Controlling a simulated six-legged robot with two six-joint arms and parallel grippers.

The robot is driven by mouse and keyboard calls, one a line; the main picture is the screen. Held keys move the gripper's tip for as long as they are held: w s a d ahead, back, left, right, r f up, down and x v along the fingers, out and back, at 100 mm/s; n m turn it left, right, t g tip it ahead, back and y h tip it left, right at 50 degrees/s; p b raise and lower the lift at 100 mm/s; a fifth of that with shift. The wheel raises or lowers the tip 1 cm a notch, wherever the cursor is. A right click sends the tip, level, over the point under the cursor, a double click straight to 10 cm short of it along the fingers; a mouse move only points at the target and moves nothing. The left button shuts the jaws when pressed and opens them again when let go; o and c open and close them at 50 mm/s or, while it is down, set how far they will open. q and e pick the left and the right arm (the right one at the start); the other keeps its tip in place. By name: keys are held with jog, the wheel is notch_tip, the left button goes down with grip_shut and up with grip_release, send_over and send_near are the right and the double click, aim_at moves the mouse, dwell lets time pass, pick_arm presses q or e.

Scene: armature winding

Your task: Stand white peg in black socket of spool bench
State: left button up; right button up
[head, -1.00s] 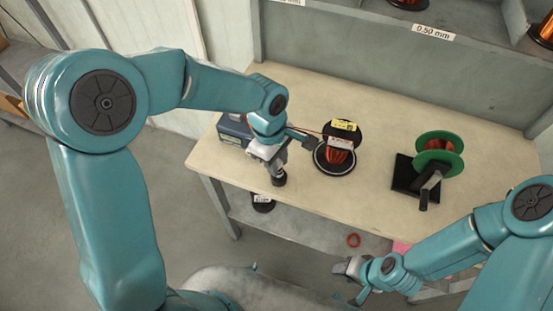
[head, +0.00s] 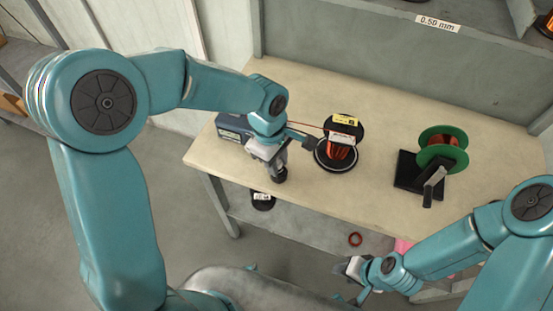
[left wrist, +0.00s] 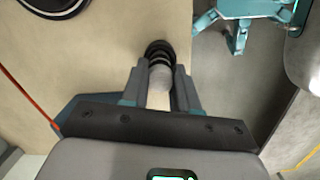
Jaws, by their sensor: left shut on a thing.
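My left gripper (left wrist: 158,88) is shut on the white peg (left wrist: 159,76), which lies between its two fingers in the left wrist view. The black socket (left wrist: 159,50), with ringed sides, shows right at the peg's far end. I cannot tell whether the peg's tip is inside the socket or just above it. In the head view the left gripper (head: 277,157) is over the black socket (head: 279,175) near the front edge of the spool bench (head: 385,125); the fingers largely hide the peg there. My right gripper (head: 350,268) is low, in front of the bench, its jaw state unclear.
A copper wire spool (head: 340,152) stands right of the left gripper. A green-flanged spool (head: 438,140) sits on a black stand (head: 407,172) farther right. A blue box (head: 232,127) is behind the left gripper. A black spool (head: 263,202) and red ring (head: 355,240) lie on the lower shelf.

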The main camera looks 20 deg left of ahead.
pick_arm(q)
jog(key=o, duration=1)
jog(key=shift+r, duration=0.1)
notch_tip(320, 180, up, 16)
jog(key=a+p, duration=0.1)
jog(key=a, duration=0.1)
jog(key=shift+s, duration=0.1)
